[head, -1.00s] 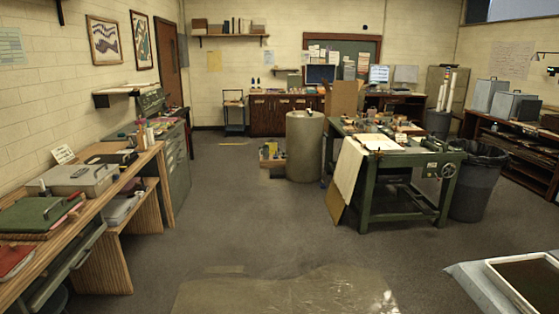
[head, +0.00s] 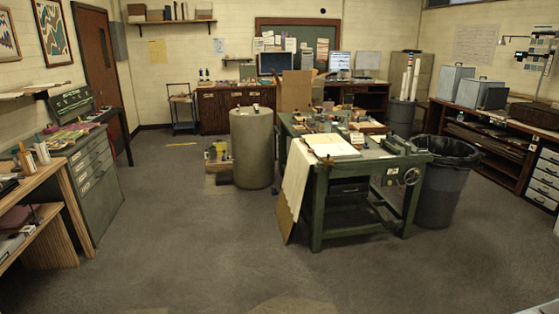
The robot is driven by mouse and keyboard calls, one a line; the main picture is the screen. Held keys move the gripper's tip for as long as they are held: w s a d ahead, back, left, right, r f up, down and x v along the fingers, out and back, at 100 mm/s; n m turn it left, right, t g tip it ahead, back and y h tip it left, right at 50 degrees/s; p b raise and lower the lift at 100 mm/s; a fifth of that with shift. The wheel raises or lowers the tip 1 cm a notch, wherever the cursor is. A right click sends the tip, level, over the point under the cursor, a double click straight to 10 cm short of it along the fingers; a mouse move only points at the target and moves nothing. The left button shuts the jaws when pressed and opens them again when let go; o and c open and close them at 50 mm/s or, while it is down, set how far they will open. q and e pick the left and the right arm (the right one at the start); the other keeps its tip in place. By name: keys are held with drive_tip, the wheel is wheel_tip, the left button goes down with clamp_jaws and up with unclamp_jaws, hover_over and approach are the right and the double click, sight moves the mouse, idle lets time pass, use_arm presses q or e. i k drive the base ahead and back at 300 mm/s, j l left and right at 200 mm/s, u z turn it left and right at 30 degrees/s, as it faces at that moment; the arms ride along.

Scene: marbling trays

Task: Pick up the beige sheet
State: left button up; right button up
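A long beige sheet (head: 294,184) hangs down over the left front side of the green work table (head: 318,205) in the middle of the room. Its top end lies at the table's edge, and it hangs beside a tan board (head: 285,222) that leans low at the table's left. A pale flat stack or open book (head: 333,144) lies on the table top by the sheet. I cannot tell which of these pale pieces is loose. Neither of my grippers shows in the head view.
A grey-green drum (head: 252,150) stands left of the table, and a dark lined bin (head: 447,185) stands at its right. Wooden benches and a drawer cabinet (head: 92,185) line the left wall. The grey floor (head: 190,240) before the table is clear.

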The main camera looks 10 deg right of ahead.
sight(313, 139)
drive_tip(key=i+z, duration=0.3)
drive_tip(key=i, duration=1.4)
drive_tip(key=i+l, duration=0.25)
drive_tip(key=i, duration=0.2)
drive_tip(key=i+l+z, duration=0.15)
drive_tip(key=i, duration=0.3)
drive_tip(key=i+l, duration=0.35)
drive_tip(key=i, duration=0.15)
drive_tip(key=i+l+z, duration=0.1)
drive_tip(key=i, duration=0.35)
drive_tip(key=i+l, duration=0.15)
drive_tip(key=l, duration=0.15)
drive_tip(key=i+l+u, duration=0.15)
drive_tip(key=i+l, duration=0.05)
drive_tip(key=l, duration=0.05)
